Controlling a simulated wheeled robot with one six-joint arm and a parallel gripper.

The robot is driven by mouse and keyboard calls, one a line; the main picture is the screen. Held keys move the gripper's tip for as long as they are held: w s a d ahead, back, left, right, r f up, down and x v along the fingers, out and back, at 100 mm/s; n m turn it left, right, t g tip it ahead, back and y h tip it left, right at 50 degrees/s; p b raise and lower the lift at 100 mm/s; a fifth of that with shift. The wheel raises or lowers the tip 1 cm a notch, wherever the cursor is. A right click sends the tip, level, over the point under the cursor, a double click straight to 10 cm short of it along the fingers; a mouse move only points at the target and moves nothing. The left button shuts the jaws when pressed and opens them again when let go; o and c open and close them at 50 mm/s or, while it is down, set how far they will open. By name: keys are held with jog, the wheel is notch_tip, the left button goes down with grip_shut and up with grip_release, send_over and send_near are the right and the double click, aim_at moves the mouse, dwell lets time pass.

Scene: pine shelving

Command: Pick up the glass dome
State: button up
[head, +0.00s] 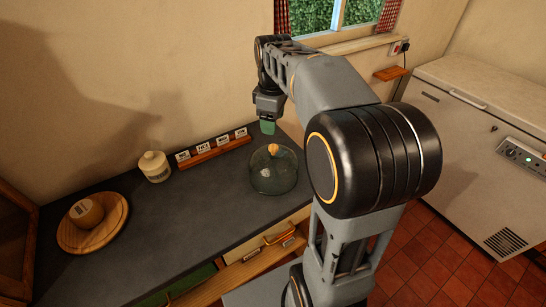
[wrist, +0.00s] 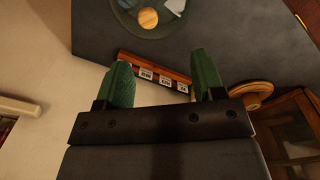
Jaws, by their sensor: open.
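The glass dome (head: 273,178) stands on the dark grey counter near its front right edge, with a round wooden knob on top and something pale visible inside. Part of the dome (wrist: 150,32) shows at the top of the wrist view, cut off by the frame edge, with its round knob in sight. My gripper (head: 267,127) is above and behind the dome, apart from it. In the wrist view its two green fingers (wrist: 163,80) are spread wide with nothing between them.
A wooden rack with small labelled cards (head: 212,149) stands behind the dome by the wall. A cream lidded jar (head: 154,166) is left of it. A wooden board (head: 112,231) with a round brown item (head: 86,213) lies farther left. A white chest freezer (head: 470,130) stands at right.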

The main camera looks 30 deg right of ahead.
jog(key=w+n, duration=0.1)
send_over(274, 147)
jog(key=shift+n+g, duration=0.3)
jog(key=shift+n, duration=0.1)
notch_tip(274, 147, down, 7)
jog(key=shift+f, duration=0.1)
jog(key=shift+w+f+p, duration=0.1)
jog(key=shift+f+p, duration=0.3)
jog(key=shift+f, duration=2.5)
jog(key=shift+c, duration=0.3)
grip_shut()
